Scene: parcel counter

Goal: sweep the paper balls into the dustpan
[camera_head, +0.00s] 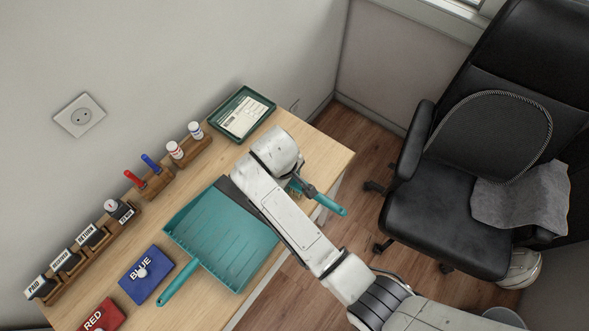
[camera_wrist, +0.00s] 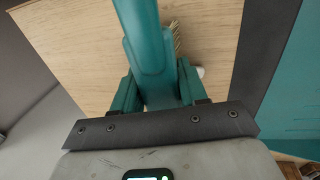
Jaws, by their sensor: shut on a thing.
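My gripper (camera_wrist: 158,90) is shut on the teal handle of a hand brush (camera_wrist: 148,40); its tan bristles show just beyond the handle. In the head view the brush handle (camera_head: 330,204) sticks out past the table's right edge. The teal dustpan (camera_head: 220,242) lies on the table left of my arm, its dark lip toward the brush side; it also shows at the right of the wrist view (camera_wrist: 292,95). A small white thing, probably a paper ball (camera_wrist: 200,71), lies between the brush and the dustpan lip. Any other paper balls are hidden.
A green tray (camera_head: 244,112) with a paper label stands at the back. Wooden racks with stamps (camera_head: 83,243) and markers (camera_head: 148,180) line the wall. A blue pad (camera_head: 146,275) and a red pad (camera_head: 98,316) lie front left. A black chair (camera_head: 450,210) stands right.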

